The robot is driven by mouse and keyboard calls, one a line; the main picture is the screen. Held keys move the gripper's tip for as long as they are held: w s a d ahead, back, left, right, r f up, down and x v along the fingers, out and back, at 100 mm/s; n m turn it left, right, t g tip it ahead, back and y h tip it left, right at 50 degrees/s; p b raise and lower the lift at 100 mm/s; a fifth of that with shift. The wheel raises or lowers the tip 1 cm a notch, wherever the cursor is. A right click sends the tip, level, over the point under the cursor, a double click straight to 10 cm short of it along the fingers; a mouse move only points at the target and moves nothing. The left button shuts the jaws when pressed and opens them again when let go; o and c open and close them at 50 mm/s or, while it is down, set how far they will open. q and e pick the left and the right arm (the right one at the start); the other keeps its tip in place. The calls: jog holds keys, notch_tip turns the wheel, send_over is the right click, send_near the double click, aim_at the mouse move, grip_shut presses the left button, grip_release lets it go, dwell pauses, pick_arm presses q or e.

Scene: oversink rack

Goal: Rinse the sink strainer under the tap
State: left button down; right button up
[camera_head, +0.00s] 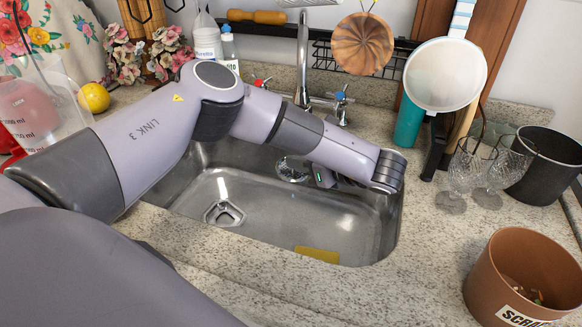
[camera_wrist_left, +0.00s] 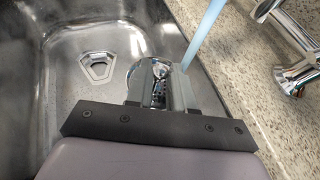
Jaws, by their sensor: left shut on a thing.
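The sink strainer (camera_head: 292,168) is a round, shiny metal piece over the sink basin, partly covered by my left arm in the head view. My left gripper (camera_wrist_left: 160,88) is shut on the strainer, which also shows in the left wrist view (camera_wrist_left: 149,71) around and between the fingers. The chrome tap (camera_head: 303,65) stands behind the sink. A pale blue stream, which looks like running water, (camera_wrist_left: 205,34) comes down beside the fingers toward the strainer; its exact landing point is unclear. My right gripper is not in view.
The steel sink (camera_head: 260,225) has a drain (camera_head: 224,213) and a yellow sponge (camera_head: 317,254). Tap handles (camera_head: 342,97) stand behind my forearm. Wine glasses (camera_head: 452,178), a black pot (camera_head: 548,165) and a brown scrap bin (camera_head: 525,270) stand at the right.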

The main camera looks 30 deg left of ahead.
pick_arm(q)
jog(key=shift+s+a, duration=0.1)
jog(key=shift+a, duration=0.25)
dwell(0.4)
jog(key=p, duration=0.1)
jog(key=s+p, duration=0.1)
jog(key=p, duration=0.1)
jog(key=shift+s+d+r, duration=0.25)
jog(key=shift+s, duration=0.15)
jog(key=s+p, duration=0.3)
jog(key=s+d+p, duration=0.1)
jog(key=p, duration=0.1)
jog(key=shift+s+f, duration=0.25)
dwell(0.5)
